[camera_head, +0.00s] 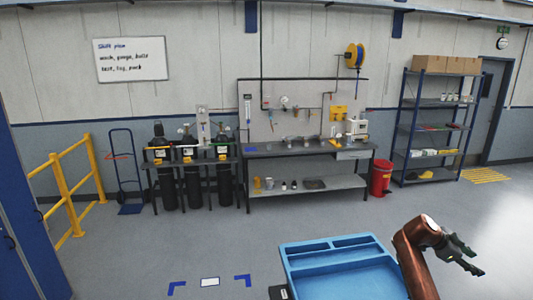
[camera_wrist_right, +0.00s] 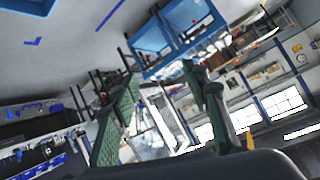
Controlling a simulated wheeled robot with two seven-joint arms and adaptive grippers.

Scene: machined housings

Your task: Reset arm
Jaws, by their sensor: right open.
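My right gripper (camera_head: 474,262) is at the lower right of the head view, at the end of my copper-coloured arm. It is open and empty, held in the air just right of a blue tray. In the right wrist view its two green-padded fingers (camera_wrist_right: 165,110) stand apart with nothing between them. My left gripper is not in view.
The blue tray (camera_head: 287,258) with compartments is at the bottom centre and looks empty. Floor between it and the back workbench (camera_head: 306,186) is clear. A shelf rack (camera_head: 405,130), red bin (camera_head: 381,178), gas cylinders (camera_head: 192,187) and yellow railing (camera_head: 66,194) stand around.

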